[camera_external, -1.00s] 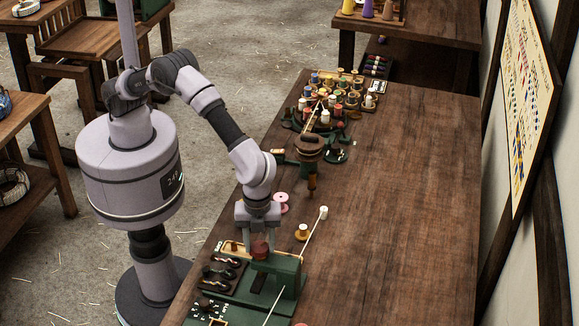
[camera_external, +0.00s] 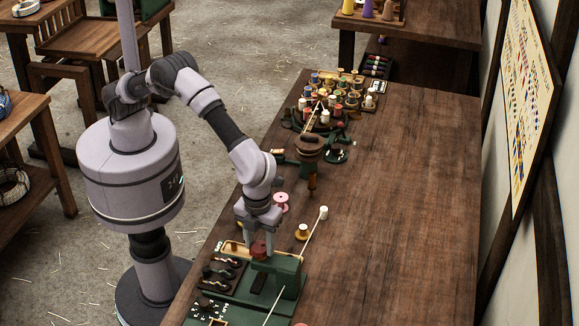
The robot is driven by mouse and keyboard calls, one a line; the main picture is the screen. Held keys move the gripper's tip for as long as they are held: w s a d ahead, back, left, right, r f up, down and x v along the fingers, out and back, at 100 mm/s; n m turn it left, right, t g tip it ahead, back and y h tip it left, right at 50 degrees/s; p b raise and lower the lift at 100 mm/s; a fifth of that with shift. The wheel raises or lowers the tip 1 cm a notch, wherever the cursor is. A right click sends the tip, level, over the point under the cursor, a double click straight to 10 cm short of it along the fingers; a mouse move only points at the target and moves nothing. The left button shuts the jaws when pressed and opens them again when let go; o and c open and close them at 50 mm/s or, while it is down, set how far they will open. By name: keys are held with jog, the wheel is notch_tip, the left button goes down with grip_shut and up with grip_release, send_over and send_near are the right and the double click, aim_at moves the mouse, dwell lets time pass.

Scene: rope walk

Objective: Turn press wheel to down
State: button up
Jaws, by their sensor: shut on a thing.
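The press wheel (camera_external: 258,249) is a small dark red knob on the green machine (camera_external: 285,277) at the near end of the long table. My gripper (camera_external: 258,243) points down over it, with its fingers shut around the red wheel. The wrist is turned, so the two fingers stand at a slant to the table edge. The wheel's markings and exact angle are too small to read, and the fingers hide part of it.
Many bobbins crowd the far end. The table's right side (camera_external: 400,220) is clear.

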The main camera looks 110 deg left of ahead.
aim_at(258, 251)
jog(key=shift+r, duration=0.1)
jog(key=o, duration=1.4)
notch_tip(258, 251, up, 17)
jog(key=p, duration=0.5)
jog(key=shift+r, duration=0.15)
